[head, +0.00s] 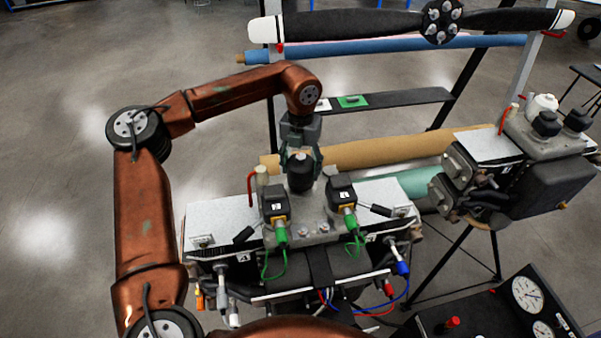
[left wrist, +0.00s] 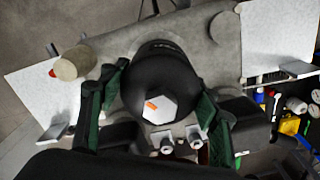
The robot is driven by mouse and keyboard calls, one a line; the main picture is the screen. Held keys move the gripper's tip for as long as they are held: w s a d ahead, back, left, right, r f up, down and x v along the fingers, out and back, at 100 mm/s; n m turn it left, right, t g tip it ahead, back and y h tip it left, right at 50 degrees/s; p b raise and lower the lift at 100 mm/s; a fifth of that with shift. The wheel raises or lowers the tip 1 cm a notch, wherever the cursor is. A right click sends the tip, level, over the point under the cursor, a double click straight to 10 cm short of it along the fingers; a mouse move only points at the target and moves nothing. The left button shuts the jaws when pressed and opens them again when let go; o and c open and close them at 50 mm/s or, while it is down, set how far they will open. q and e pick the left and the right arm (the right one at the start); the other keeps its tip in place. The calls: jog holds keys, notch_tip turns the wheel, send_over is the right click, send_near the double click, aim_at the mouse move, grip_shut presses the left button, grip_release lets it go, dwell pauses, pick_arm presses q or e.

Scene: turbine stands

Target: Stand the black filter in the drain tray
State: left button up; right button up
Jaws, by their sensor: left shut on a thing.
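The black filter (head: 300,174) stands upright on top of the grey engine unit (head: 310,226) in the middle of the head view. My left gripper (head: 301,158) points down from above and is shut on it. In the left wrist view the green-edged fingers of my left gripper (left wrist: 158,108) lie on both sides of the black filter (left wrist: 150,72), whose pale hexagonal end carries an orange mark. Whether the filter's base touches the unit is hidden. I cannot make out a drain tray for certain. My right gripper is not in view.
Two black connectors with green cables (head: 276,206) flank the filter closely in front. A tan cap (head: 262,176) and red lever stand left of it. A dark shelf (head: 400,99) with white and green patches lies behind. A second engine unit (head: 545,150) stands right, a gauge panel (head: 500,310) lower right.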

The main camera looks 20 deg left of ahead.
pick_arm(q)
jog(key=shift+r, duration=0.4)
jog(key=shift+r+p, duration=0.7)
jog(key=shift+r, duration=0.1)
jog(key=shift+r, duration=0.1)
